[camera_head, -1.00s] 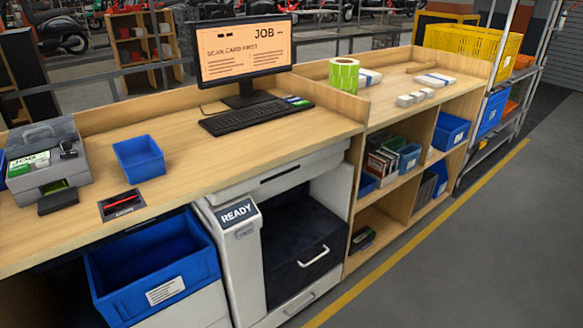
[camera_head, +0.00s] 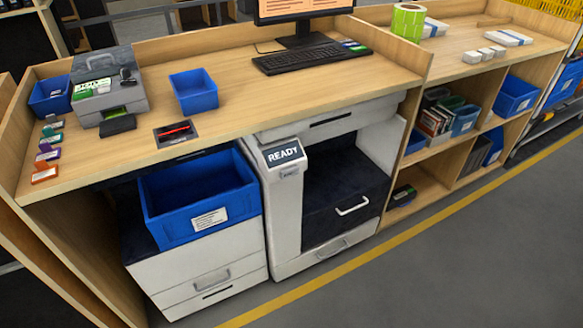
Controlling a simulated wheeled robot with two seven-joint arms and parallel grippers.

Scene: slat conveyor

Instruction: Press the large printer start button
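The large printer (camera_head: 285,215) is a white floor unit under the counter, with a dark open bay and a drawer with a pale handle. Its small tilted display (camera_head: 283,153) reads READY. A small grey patch (camera_head: 290,172) sits just below the display on the same panel; it is too small to tell whether it is the start button. Neither of my grippers is in view.
The wooden counter (camera_head: 235,110) overhangs the printer. It carries a grey desktop device (camera_head: 125,92), a blue bin (camera_head: 194,93), a keyboard (camera_head: 310,58) and a monitor (camera_head: 300,8). A large blue bin (camera_head: 200,195) stands left of the printer. The floor in front is clear.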

